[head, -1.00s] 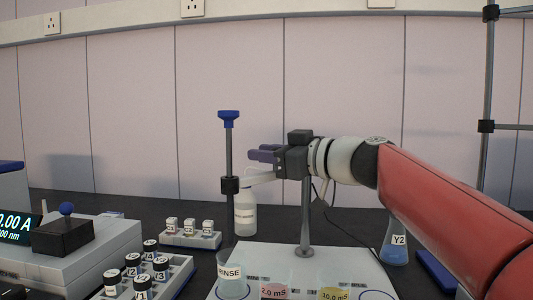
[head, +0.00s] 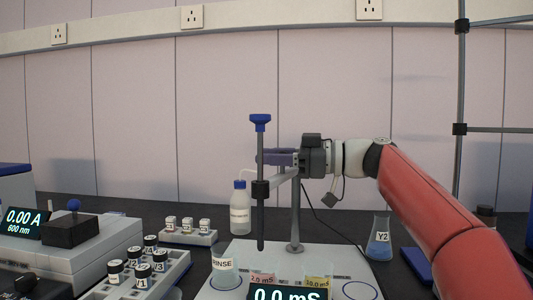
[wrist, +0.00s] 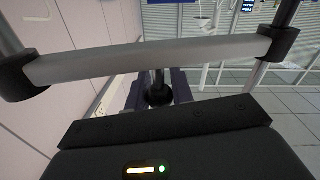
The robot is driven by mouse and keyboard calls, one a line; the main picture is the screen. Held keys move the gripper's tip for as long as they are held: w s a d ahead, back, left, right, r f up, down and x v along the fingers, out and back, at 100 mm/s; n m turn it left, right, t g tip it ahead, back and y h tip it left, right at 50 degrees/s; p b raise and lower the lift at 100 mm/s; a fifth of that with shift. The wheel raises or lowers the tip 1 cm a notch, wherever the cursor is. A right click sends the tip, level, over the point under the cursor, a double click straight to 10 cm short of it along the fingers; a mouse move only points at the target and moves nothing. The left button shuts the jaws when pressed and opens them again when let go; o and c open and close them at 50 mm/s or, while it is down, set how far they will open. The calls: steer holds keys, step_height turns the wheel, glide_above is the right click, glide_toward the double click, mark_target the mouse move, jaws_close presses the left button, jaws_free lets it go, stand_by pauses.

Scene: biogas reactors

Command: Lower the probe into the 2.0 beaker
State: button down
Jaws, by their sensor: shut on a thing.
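The probe has a blue cap (head: 260,123), a dark shaft (head: 261,222) and a black collar (head: 260,190). The meter display (head: 290,295) hides the beaker's lower part.
The RINSE beaker (head: 224,276) stands left and the 10.0 mS beaker (head: 317,282) right on the white base. A wash bottle (head: 240,212) is behind. Flask Y2 (head: 381,243) stands right. Vial racks (head: 133,284) and a photometer (head: 75,245) are left.

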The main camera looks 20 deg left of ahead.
steer(key=shift+d, duration=0.2)
steer(key=c, duration=1.2)
jaws_free()
steer(key=shift+c, duration=0.2)
steer(key=d+b, duration=0.1)
steer(key=d, duration=0.6)
steer(key=shift+w+d, duration=0.4)
